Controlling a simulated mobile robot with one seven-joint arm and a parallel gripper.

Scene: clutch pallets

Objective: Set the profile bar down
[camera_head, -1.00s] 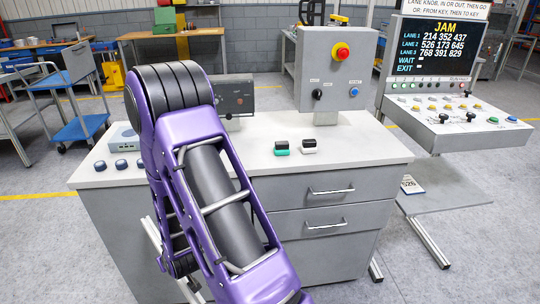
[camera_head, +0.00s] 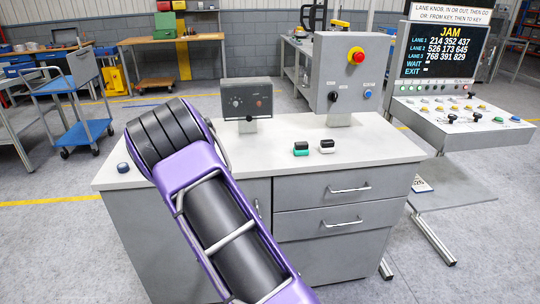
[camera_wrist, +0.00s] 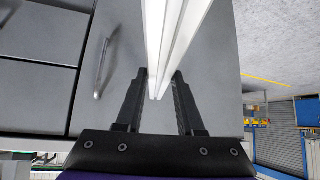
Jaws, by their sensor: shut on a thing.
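The profile bar (camera_wrist: 170,35) is a long, pale silver bar with a groove along it. In the wrist view it runs from the top edge down between the jaws of my gripper (camera_wrist: 158,88). My gripper is shut on it near its lower end in that picture. The bar's far end is out of view. The grey cabinet front with a handle shows behind the bar. In the head view my purple arm reaches down in front of the bench, and neither the bar nor my gripper can be seen there.
A grey bench (camera_head: 375,145) with drawers stands ahead. On it are a control box (camera_head: 350,75), a small knob panel (camera_head: 247,99) and two small rocker-like blocks (camera_head: 314,147). A console (camera_head: 455,120) stands right, a blue trolley (camera_head: 80,100) left. Floor shows on both sides.

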